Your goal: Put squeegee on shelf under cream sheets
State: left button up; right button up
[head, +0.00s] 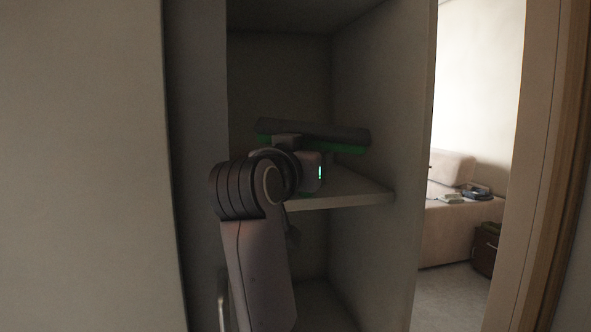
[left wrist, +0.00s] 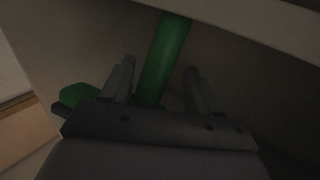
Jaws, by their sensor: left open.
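The squeegee (head: 335,133) has a dark bar with a green edge. In the head view it shows at shelf height inside the cabinet, partly behind my left wrist. In the left wrist view its green handle (left wrist: 166,55) passes between the two fingers of my left gripper (left wrist: 158,72), which are spread with gaps beside the handle. My left gripper's body (head: 312,170) is at the squeegee in the head view, but its fingertips are hidden there. The shelf board (head: 360,195) is below the squeegee; I cannot tell whether they touch. No cream sheets show. My right gripper is not in view.
The cabinet's right side wall (head: 385,120) stands close to the squeegee. A pale panel (head: 80,160) fills the left. More cabinet space is open below the shelf. A doorway at the right shows a beige sofa (head: 445,225) and a dark brown box (head: 485,248).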

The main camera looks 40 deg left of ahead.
pick_arm(q)
jog(key=v, duration=0.5)
jog(key=shift+s+d, duration=0.1)
jog(key=shift+s, duration=0.2)
jog(key=o, duration=0.8)
jog(key=shift+c, duration=0.2)
jog(key=b+v, duration=0.3)
jog(key=v, duration=0.4)
jog(key=shift+r, duration=0.1)
